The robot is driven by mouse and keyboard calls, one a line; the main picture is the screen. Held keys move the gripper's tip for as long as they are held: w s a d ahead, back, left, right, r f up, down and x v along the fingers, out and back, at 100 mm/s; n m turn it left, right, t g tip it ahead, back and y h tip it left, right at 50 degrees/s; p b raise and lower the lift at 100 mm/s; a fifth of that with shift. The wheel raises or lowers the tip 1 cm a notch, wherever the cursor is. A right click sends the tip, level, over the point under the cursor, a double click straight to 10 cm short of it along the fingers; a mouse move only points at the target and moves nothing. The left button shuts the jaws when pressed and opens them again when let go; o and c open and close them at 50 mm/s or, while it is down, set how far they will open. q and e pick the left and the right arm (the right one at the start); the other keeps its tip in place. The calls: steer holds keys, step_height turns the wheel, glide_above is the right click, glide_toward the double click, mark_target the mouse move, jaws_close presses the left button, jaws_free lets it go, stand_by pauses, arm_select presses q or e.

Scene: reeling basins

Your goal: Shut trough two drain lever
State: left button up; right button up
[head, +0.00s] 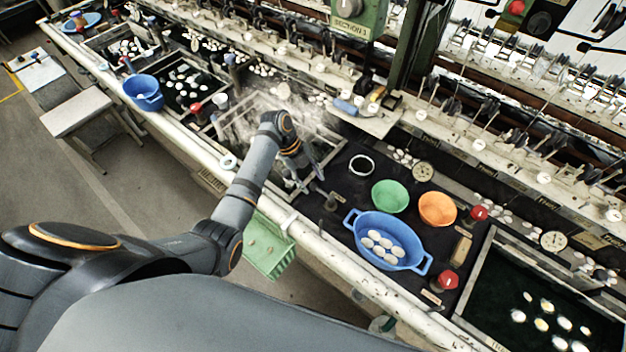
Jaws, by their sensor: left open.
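My left arm reaches in from the left over the bench. My left gripper (309,179) is open at the front right corner of a steaming trough (232,128), its fingers pointing down. A small dark post with a handle (330,202) stands just right of the fingertips; I cannot tell whether they touch, and the arm and fingers hide part of this corner. I cannot tell for sure that this is the trough two drain lever, or how it is turned. My right gripper is not in view.
A blue basin (409,262) with several white cocoons, a green bowl (390,188), an orange bowl (437,200) and red knobs (448,280) stand right of the gripper. A dark-water trough (497,303) lies at far right. A green crate (262,262) hangs at the bench front.

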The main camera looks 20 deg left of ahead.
arm_select(q)
steer(key=shift+d+f, duration=0.1)
steer(key=shift+f, duration=0.65)
jaws_close()
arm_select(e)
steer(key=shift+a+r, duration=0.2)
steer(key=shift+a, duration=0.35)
